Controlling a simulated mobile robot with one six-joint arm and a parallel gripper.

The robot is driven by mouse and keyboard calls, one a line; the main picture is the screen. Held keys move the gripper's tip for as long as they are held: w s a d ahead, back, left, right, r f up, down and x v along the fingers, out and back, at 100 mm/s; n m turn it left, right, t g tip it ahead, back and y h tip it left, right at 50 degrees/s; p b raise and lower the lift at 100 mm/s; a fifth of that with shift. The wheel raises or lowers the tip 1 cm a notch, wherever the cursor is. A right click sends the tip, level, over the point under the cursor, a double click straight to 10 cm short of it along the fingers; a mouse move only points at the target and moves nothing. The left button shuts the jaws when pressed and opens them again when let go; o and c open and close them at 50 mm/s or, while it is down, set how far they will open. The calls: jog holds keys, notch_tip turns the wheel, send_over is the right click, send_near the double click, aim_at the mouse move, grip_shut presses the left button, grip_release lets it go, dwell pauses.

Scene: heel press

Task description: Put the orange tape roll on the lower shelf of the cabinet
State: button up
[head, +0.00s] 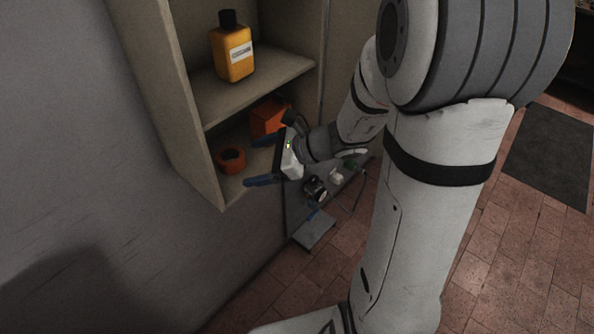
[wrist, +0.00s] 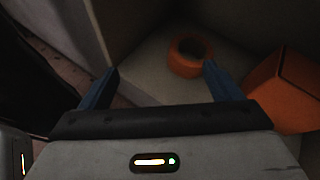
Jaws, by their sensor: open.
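The orange tape roll (head: 232,160) lies flat on the lower shelf (head: 232,192) of the cabinet (head: 190,130), near its front left end. It also shows in the wrist view (wrist: 187,58), ahead of the right fingertip. My gripper (head: 256,163) is open and empty, its blue fingers pointing toward the shelf. In the wrist view my gripper (wrist: 160,82) has its fingers wide apart, and the roll appears beyond them, apart from the left one. I cannot tell whether the right finger touches the roll.
An orange box (head: 268,116) stands on the lower shelf behind my gripper; it is at the right in the wrist view (wrist: 290,90). A yellow bottle (head: 233,52) with a black cap stands on the upper shelf (head: 262,88). Several small items lie on a low surface right of the cabinet.

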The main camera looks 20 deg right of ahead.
jog(key=s+d+r+n+g+h, duration=0.15)
jog(key=s+n+g+h, duration=0.3)
jog(key=s+n, duration=0.8)
jog(key=s+d+r+n+t+h, duration=0.2)
jog(key=s+d+r+n+h, duration=0.1)
jog(key=d+n+h, duration=0.3)
jog(key=shift+d+r+n+h, duration=0.35)
jog(key=shift+d+r+n, duration=0.25)
jog(key=shift+d+n, duration=0.5)
jog(key=shift+s+a+t, duration=0.1)
jog(key=shift+a+t, duration=0.1)
jog(key=shift+t, duration=0.05)
jog(key=shift+c, duration=0.2)
